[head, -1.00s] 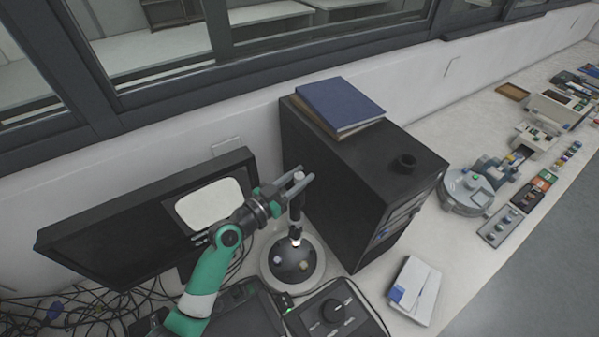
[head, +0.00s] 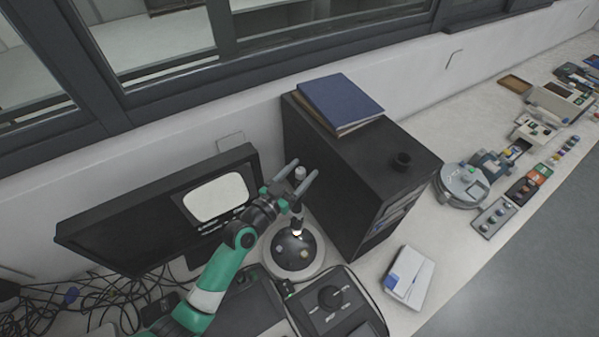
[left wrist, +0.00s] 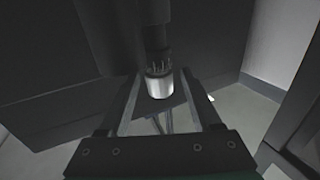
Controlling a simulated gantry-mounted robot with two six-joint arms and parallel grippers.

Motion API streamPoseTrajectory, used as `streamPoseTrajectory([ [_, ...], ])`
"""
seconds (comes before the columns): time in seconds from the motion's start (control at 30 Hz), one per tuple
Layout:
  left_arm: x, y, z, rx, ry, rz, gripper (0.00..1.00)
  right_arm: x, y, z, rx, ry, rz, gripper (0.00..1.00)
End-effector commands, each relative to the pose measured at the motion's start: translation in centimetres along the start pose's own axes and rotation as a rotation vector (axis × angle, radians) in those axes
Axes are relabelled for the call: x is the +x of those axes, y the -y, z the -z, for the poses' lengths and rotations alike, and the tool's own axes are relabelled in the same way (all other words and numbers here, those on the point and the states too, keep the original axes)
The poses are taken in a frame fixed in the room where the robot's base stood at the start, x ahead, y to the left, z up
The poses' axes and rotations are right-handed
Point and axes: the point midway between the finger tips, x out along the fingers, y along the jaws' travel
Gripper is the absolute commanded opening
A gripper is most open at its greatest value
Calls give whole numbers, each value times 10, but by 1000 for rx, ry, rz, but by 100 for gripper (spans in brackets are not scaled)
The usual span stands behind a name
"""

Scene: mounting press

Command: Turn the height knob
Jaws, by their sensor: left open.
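A pale silver knob (head: 299,173) tops the dark upright post (head: 297,213) of the press, which stands on a round light base with a dark dome (head: 293,251). My left gripper (head: 303,167) is open, with its two fingers at the knob's height and the knob between them in the head view. The left wrist view shows the silver knob (left wrist: 159,84) in the gap between the dark fingers, beyond the gripper body. I cannot tell whether a finger touches it. My right gripper is not in view.
A monitor (head: 165,215) stands behind my left arm. A black cabinet (head: 350,170) with a blue book (head: 341,101) on top is close right of the post. Cables (head: 85,312) lie at left.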

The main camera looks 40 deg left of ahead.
Motion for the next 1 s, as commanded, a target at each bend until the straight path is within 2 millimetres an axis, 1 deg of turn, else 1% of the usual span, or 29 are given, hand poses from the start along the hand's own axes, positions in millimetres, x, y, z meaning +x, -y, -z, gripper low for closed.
streamPoseTrajectory([
  [0.07,-3,0,0,0,1,0,65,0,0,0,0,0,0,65],
  [0.17,-14,0,-1,-1,1,1,65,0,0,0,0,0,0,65],
  [0.27,-35,0,-1,0,1,1,65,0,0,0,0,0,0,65],
  [0.4,-70,0,-3,-1,2,2,65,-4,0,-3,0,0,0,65],
  [0.5,-91,0,-2,0,2,2,65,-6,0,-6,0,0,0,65],
  [0.6,-107,0,-3,0,2,1,65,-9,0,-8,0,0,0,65],
  [0.73,-116,0,-1,0,0,1,65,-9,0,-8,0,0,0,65],
  [1.0,-116,0,0,0,0,0,65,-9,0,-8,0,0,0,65],
])
